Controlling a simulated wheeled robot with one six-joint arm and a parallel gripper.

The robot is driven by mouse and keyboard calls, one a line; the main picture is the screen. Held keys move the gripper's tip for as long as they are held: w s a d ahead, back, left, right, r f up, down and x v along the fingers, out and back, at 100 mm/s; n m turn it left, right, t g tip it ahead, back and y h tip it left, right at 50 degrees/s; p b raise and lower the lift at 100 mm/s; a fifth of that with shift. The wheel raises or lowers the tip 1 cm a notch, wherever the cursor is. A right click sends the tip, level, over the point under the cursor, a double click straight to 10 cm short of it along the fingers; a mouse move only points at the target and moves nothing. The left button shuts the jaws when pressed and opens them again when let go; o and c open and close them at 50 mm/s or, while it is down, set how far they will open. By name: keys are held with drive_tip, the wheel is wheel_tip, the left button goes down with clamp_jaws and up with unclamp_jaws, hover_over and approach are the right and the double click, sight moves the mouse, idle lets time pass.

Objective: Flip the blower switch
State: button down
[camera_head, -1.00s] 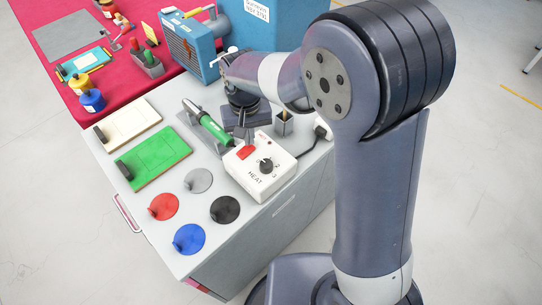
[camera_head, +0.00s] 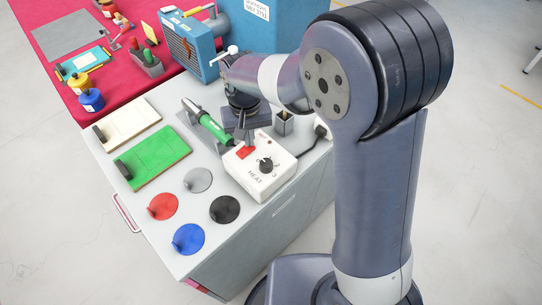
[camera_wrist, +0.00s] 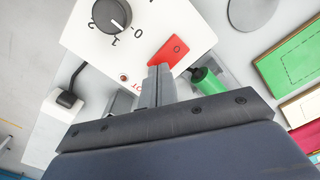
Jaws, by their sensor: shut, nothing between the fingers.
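The red rocker switch (camera_head: 243,153) is set in the top of a white heat control box (camera_head: 262,181). In the wrist view the red switch (camera_wrist: 172,51), marked with a circle, shows just past my fingertips. My gripper (camera_head: 249,142) is shut and empty, pointing down at the switch's edge. In the wrist view its closed fingertips (camera_wrist: 159,70) overlap the near edge of the switch; whether they touch it I cannot tell. The black dial (camera_wrist: 111,14) is on the same box face. A small dark red light (camera_wrist: 124,77) is beside the switch.
A green-handled heat tool (camera_head: 213,128) lies close to the box. A black plug (camera_head: 321,130) and cable sit behind it. Colored discs (camera_head: 188,239) and green and cream boards (camera_head: 153,158) cover the bench's left part. A blue machine (camera_head: 190,45) stands behind.

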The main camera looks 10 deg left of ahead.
drive_tip(key=shift+f+b, duration=0.3)
drive_tip(key=shift+f, duration=0.25)
drive_tip(key=shift+r, duration=0.15)
wheel_tip(320, 180, up, 7)
drive_tip(key=p, duration=0.5)
drive_tip(key=shift+p, duration=0.35)
drive_tip(key=shift+f, duration=0.2)
wheel_tip(320, 180, down, 7)
drive_tip(key=b, duration=0.6)
drive_tip(key=shift+r, duration=0.15)
drive_tip(key=shift+r+p, duration=0.15)
drive_tip(key=shift+p, duration=0.15)
